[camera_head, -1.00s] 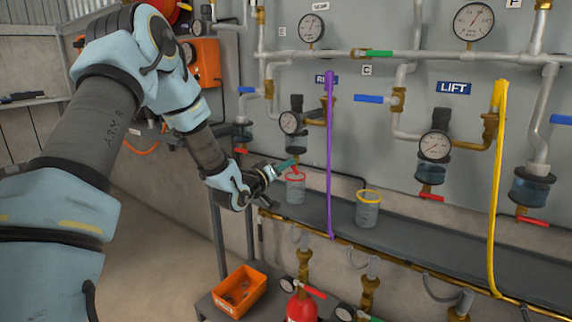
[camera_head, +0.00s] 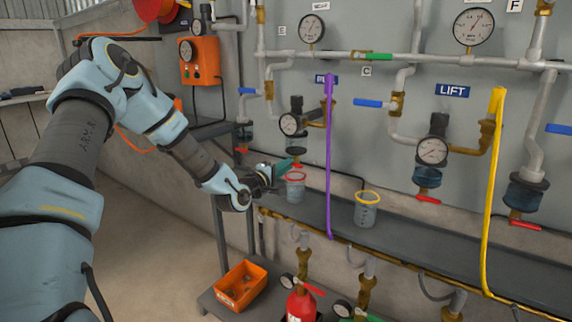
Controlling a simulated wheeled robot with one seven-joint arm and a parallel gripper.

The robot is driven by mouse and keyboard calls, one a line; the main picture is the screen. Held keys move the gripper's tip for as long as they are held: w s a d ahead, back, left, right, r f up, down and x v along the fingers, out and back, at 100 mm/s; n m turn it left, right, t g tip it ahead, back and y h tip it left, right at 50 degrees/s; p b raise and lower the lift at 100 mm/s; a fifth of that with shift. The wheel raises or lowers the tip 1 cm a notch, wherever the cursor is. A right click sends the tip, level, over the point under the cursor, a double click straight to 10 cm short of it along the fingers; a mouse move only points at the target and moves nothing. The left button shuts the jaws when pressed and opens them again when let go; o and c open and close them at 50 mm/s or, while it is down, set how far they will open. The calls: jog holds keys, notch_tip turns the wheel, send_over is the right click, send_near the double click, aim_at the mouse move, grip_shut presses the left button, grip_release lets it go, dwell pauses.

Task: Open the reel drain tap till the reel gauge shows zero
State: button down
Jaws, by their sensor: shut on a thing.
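The label behind the purple hose (camera_head: 329,150) is partly hidden; its first letter looks like R. The reel gauge (camera_head: 290,124) is a small round white dial left of that hose; its needle is too small to read. Beside it hangs a dark filter unit (camera_head: 297,141). The red reel drain tap (camera_head: 298,166) shows under that unit, partly hidden by my gripper. My gripper (camera_head: 287,164), with teal fingers, reaches in from the left and is shut on the tap. A clear cup with a red rim (camera_head: 296,190) stands on the shelf just below.
A yellow-rimmed cup (camera_head: 367,213) stands on the grey shelf (camera_head: 415,237) to the right. The purple hose and a yellow hose (camera_head: 493,200) hang in front of the panel. The LIFT gauge (camera_head: 433,150) is further right. An orange bin (camera_head: 241,286) and red extinguisher (camera_head: 301,306) are below.

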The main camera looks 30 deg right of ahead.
jog(key=shift+n, duration=0.5)
jog(key=c, duration=0.9)
grip_release()
jog(key=shift+a, duration=0.1)
